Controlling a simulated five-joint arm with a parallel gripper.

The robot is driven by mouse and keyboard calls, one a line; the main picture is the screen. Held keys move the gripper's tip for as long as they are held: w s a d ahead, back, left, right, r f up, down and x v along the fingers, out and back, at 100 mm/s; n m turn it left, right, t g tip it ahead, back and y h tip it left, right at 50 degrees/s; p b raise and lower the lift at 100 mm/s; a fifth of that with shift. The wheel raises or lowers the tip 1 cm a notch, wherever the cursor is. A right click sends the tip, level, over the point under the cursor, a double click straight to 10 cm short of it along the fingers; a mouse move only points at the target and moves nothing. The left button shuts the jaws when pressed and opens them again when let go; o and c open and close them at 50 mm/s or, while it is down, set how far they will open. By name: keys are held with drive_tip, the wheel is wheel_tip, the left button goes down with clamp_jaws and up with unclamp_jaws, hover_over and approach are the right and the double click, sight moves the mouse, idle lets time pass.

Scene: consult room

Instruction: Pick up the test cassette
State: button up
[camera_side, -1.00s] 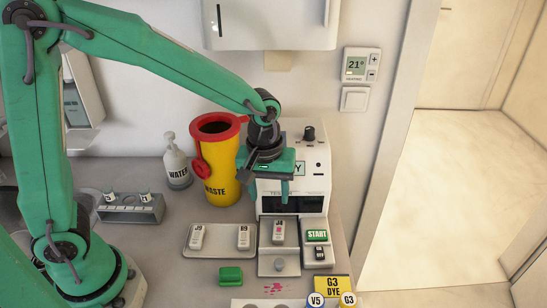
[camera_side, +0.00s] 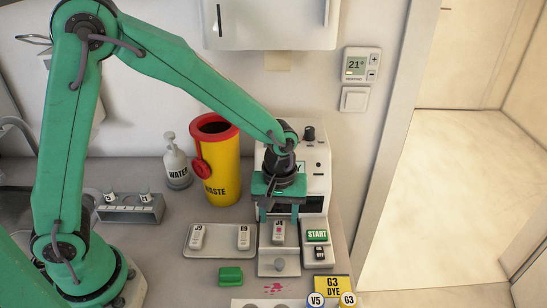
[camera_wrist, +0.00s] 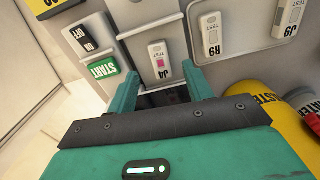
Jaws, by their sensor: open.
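A white test cassette (camera_side: 279,232) lies on the pulled-out drawer (camera_side: 266,262) of the white machine (camera_side: 319,170). In the wrist view this cassette (camera_wrist: 158,55) shows a pink window. My gripper (camera_side: 280,213) is open and empty, pointing down above the back of the drawer. In the wrist view its fingertips (camera_wrist: 163,78) stand apart on either side of the cassette's near end, and I cannot tell the height between them. Two more white cassettes, J9 (camera_side: 197,237) and R9 (camera_side: 243,238), lie on a grey tray (camera_side: 218,253) left of the drawer.
The green START button (camera_side: 317,236) and a dark switch (camera_side: 320,254) sit right of the drawer. A yellow waste bin (camera_side: 222,175) and a water bottle (camera_side: 177,165) stand behind the tray. A green block (camera_side: 230,276) lies in front, and a rack (camera_side: 130,210) stands at left.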

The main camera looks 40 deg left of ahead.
sight(279, 232)
drive_tip(key=shift+f, duration=2.6)
drive_tip(key=shift+c, duration=0.2)
drive_tip(key=c, duration=1)
